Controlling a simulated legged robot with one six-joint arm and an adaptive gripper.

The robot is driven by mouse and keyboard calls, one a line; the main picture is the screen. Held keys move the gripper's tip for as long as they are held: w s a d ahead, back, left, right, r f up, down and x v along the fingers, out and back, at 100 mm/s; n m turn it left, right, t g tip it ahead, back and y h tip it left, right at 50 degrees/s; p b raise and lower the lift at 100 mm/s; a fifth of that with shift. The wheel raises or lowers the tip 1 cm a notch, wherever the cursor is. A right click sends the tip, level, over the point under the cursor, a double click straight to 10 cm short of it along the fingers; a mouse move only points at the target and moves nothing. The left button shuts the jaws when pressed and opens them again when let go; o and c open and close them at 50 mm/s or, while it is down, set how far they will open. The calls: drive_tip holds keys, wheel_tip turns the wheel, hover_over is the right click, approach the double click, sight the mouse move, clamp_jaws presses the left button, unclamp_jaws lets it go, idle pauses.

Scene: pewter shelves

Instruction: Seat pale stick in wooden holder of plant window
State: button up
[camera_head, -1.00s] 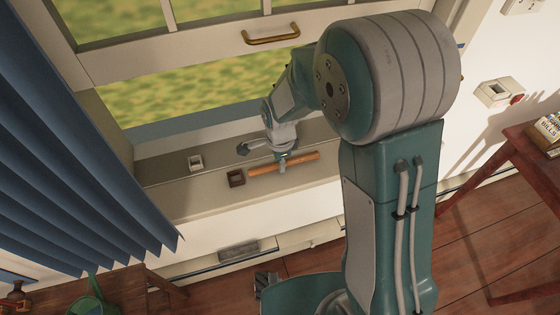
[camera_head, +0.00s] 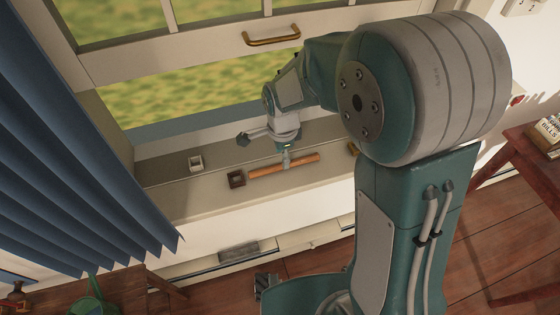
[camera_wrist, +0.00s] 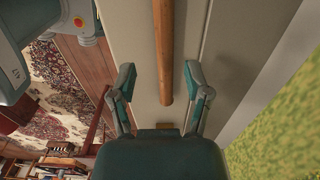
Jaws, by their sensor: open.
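An orange-brown stick (camera_head: 262,171) lies along the windowsill; no paler stick shows. In the wrist view the stick (camera_wrist: 164,50) runs down from the top edge and ends between my fingers. A small dark brown wooden holder (camera_head: 236,179) with an open top stands just left of the stick's left end. A similar off-white holder (camera_head: 196,162) stands farther left. My gripper (camera_head: 286,162) is over the right half of the stick. In the wrist view my gripper (camera_wrist: 160,76) is open, one finger each side of the stick, with gaps and no visible contact.
The raised sash with a brass handle (camera_head: 271,37) is behind the sill. A blue curtain (camera_head: 75,140) hangs at the left. A small brass piece (camera_head: 352,148) is right of the stick. A red-brown table (camera_head: 520,165) stands at the right.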

wheel_tip(320, 180, up, 6)
